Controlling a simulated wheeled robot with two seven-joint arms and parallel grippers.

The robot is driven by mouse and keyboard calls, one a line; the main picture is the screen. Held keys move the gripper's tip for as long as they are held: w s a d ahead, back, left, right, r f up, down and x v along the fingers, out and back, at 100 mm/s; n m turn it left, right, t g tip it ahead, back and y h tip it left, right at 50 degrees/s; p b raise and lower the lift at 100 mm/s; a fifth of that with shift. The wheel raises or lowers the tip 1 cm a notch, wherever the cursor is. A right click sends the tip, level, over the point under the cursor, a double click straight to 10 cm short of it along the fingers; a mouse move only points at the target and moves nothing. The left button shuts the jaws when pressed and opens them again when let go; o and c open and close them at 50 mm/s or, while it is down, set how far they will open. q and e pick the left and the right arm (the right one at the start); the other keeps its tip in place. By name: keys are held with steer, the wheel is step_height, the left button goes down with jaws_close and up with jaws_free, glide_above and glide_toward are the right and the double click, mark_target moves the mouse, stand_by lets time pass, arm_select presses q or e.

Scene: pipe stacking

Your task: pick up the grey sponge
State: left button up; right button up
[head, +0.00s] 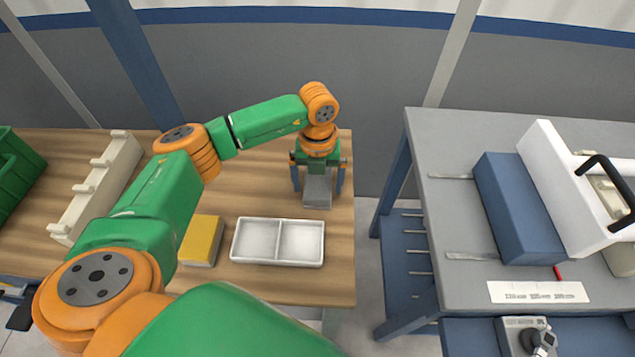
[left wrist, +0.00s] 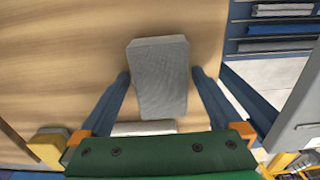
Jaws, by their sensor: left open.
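The grey sponge (head: 317,188) lies on the wooden table near its right edge in the head view. In the left wrist view the grey sponge (left wrist: 160,80) sits between the two blue fingers, with a gap on each side. My left gripper (head: 318,188) is over the sponge, pointing down, with its fingers open on either side of it. It also shows in the left wrist view (left wrist: 160,77). My right gripper is not in view.
A white two-compartment tray (head: 278,261) and a yellow sponge (head: 202,241) are on the wooden table (head: 335,285). A cream rack (head: 97,189) and green crate (head: 15,175) stand left. A grey workbench (head: 450,215) stands right, across a gap.

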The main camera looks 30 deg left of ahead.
arm_select(q)
steer(key=c, duration=1.3)
steer(key=shift+o, duration=0.2)
steer(key=shift+r+b, duration=0.75)
steer(key=shift+r, duration=0.7)
steer(key=d+r, duration=0.1)
steer(key=s+d+r, duration=0.1)
steer(key=r, duration=0.1)
steer(key=d+r, duration=0.1)
steer(key=shift+s+d+r, duration=0.25)
steer(key=shift+d+r, duration=0.05)
steer(key=shift+r, duration=0.05)
steer(key=s+d+r+b, duration=0.1)
steer(key=s+d+r, duration=0.3)
steer(key=d, duration=0.5)
steer(key=shift+s+d+r+b, duration=0.15)
steer(key=shift+s+r+b, duration=0.15)
steer(key=shift+r, duration=0.5)
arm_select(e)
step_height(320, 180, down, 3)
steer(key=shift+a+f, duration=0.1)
